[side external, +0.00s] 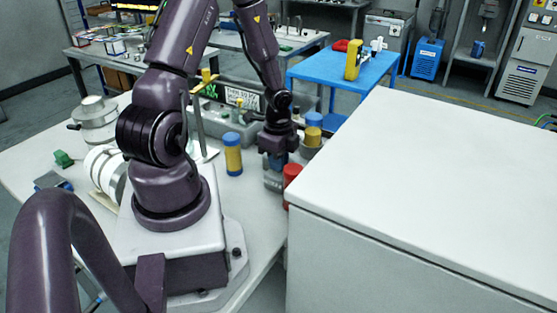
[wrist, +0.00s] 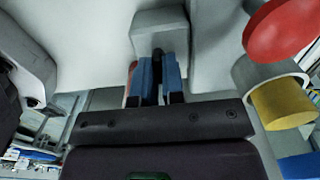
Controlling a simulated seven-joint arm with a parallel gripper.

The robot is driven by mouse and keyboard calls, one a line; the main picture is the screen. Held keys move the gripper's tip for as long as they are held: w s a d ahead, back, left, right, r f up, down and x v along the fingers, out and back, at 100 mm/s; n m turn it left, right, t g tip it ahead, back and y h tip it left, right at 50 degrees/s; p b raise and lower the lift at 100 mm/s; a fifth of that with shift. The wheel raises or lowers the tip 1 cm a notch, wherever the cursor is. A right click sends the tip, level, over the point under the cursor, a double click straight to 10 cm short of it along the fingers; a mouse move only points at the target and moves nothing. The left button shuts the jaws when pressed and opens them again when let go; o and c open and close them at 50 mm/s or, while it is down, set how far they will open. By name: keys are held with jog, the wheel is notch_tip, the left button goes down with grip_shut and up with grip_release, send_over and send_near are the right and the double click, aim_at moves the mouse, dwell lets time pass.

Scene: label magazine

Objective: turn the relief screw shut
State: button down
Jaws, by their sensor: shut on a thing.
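My gripper (side external: 276,160) points down at the far side of the white table, beside a red cylinder. In the wrist view its two blue fingers (wrist: 158,75) are shut on a small dark stem, which I take to be the relief screw (wrist: 156,52). The stem meets a light grey block (wrist: 160,24) just beyond the fingertips. The fingers hide most of the screw, so its turn angle cannot be seen. In the side view my gripper and the cylinders hide the screw.
A red-topped cylinder (side external: 293,171) stands close to the right of my gripper, with yellow and blue cylinders (side external: 313,128) behind. A blue-and-yellow cylinder (side external: 233,158) stands to the left. A large white box (side external: 430,170) fills the right and blocks part of the side view.

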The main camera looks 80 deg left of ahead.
dwell(0.4)
jog(key=c, duration=1.2)
grip_release()
jog(key=shift+r, duration=0.1)
notch_tip(320, 180, up, 13)
jog(key=shift+f, duration=0.1)
